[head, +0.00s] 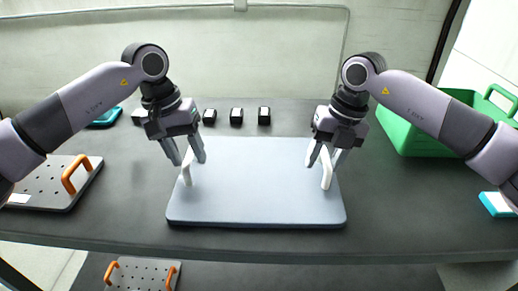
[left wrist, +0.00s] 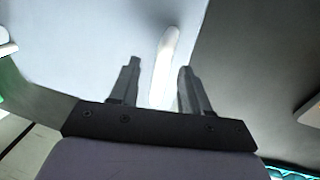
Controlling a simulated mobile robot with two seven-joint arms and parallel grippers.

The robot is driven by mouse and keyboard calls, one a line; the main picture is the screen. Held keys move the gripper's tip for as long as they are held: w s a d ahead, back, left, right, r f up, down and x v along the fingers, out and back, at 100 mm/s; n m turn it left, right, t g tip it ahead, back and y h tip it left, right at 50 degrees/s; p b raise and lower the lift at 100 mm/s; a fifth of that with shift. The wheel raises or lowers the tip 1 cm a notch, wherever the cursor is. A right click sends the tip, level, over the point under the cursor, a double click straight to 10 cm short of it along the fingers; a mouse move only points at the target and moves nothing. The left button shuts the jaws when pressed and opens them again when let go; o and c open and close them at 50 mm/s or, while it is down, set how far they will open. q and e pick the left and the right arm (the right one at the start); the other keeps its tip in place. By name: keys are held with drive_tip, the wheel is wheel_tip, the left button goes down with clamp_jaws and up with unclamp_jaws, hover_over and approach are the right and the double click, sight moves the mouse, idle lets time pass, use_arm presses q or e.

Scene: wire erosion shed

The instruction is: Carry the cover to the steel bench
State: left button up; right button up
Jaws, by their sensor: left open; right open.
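The cover (head: 256,190) is a pale grey-blue flat panel with a white upright handle at each side. It lies on a dark grey bench top (head: 400,215). My left gripper (head: 190,160) is open at the left handle (head: 186,172). In the left wrist view the white handle (left wrist: 164,62) stands between the open fingers (left wrist: 158,80), with no grip visible. My right gripper (head: 324,160) is open at the right handle (head: 327,170), its fingers near the handle top. Whether the fingers touch the handles cannot be told.
A perforated plate with orange handles (head: 40,182) lies at the left, and another (head: 142,272) is lower down in front. Several small black blocks (head: 236,117) stand behind the cover. A green crate (head: 412,130) is at the back right, a cyan-and-white item (head: 496,204) at the right edge.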

drive_tip(key=shift+r, duration=0.2)
use_arm(q)
wheel_tip(320, 180, up, 10)
drive_tip(key=a, duration=0.2)
drive_tip(key=shift+r, duration=0.15)
use_arm(e)
wheel_tip(320, 180, up, 11)
drive_tip(key=d, duration=0.2)
drive_tip(key=shift+d+r, duration=0.2)
drive_tip(key=shift+s, duration=0.1)
